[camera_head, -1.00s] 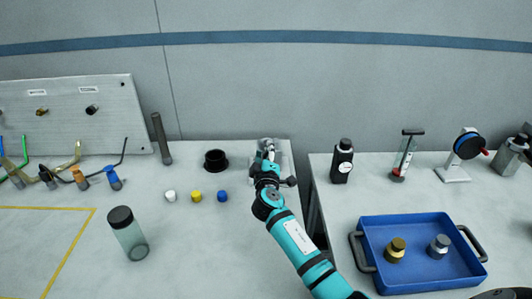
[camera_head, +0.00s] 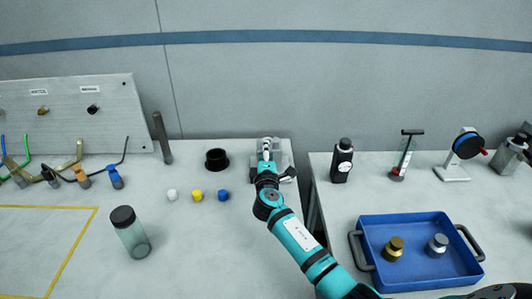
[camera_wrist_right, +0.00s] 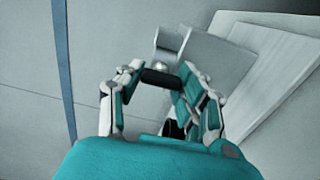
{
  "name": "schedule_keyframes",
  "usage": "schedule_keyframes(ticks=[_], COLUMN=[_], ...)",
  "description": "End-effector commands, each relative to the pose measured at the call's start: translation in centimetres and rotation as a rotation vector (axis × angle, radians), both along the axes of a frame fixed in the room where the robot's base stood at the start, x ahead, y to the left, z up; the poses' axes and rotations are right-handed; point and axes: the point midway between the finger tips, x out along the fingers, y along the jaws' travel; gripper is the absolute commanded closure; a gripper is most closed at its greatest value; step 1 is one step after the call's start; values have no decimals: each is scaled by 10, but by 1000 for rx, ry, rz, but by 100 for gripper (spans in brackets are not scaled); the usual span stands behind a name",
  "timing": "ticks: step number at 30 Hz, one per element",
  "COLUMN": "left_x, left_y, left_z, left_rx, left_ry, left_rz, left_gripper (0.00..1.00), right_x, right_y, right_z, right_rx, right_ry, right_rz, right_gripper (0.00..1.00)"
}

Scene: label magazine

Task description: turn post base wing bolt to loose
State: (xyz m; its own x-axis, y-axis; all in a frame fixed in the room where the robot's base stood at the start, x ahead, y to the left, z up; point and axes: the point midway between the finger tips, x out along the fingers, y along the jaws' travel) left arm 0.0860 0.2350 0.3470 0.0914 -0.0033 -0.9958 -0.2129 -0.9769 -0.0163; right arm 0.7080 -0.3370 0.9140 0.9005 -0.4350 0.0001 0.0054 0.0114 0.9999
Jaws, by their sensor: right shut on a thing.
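My right arm reaches to the back right corner of the left table. In the head view its gripper (camera_head: 267,148) is at a grey metal post base (camera_head: 284,160), which it partly covers. In the right wrist view the fingers (camera_wrist_right: 163,82) are on both sides of a short dark bar, seemingly the wing bolt (camera_wrist_right: 160,77), and are shut on it. Behind it stands a grey metal bracket (camera_wrist_right: 218,55) of the base. The bolt's wings and thread cannot be made out. My left gripper is not in view.
Left of the gripper stand a black ring-shaped cup (camera_head: 217,159) and white, yellow and blue caps (camera_head: 197,195). A lidded bottle (camera_head: 130,232) stands at front left. Across a gap, the right table holds a black bottle (camera_head: 342,160) and a blue tray (camera_head: 375,228).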

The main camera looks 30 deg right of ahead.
Motion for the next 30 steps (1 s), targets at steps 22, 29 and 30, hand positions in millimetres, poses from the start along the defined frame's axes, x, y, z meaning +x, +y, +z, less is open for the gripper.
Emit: schedule_keyframes(ticks=[22,29,30], left_x=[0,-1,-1], left_y=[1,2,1], left_z=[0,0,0], left_rx=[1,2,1], left_ry=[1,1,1], left_rz=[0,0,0], left_gripper=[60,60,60], right_x=[0,-15,-21], right_y=[0,8,11], right_z=[-1,-2,-2], right_rx=[-2,-1,0], right_ry=[2,3,3], right_rz=[0,1,2], right_gripper=[38,38,38])
